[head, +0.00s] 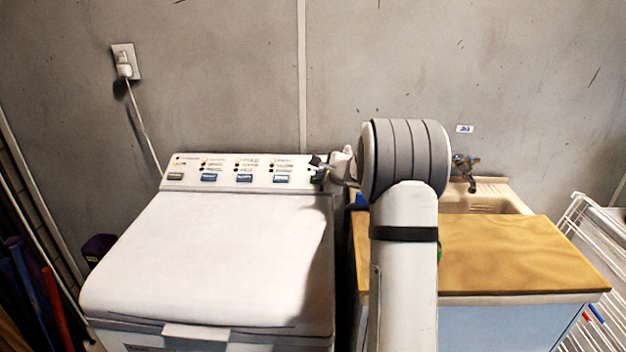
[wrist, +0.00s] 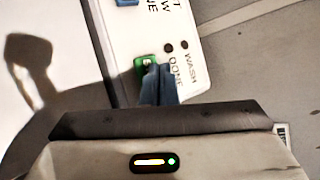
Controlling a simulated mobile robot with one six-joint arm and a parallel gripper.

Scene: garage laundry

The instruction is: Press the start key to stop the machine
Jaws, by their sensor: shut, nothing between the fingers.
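The white top-loading washing machine (head: 215,255) stands at the left with its lid down. Its control panel (head: 225,172) runs along the back, with several blue keys and rows of small lights. My gripper (head: 317,168) is at the panel's right end, partly behind my own arm. In the wrist view my gripper's blue fingertips (wrist: 160,82) are shut and empty. They are right at a green key (wrist: 144,63), which they partly cover, beside the lights marked WASH and DONE. I cannot tell whether they touch or press it. Both of those lights look dark.
A wooden counter (head: 510,258) and a sink (head: 490,203) with a tap (head: 466,170) are at the right. A white drying rack (head: 590,255) stands at the far right. A plug (head: 124,66) with a cord is on the wall. The lid top is clear.

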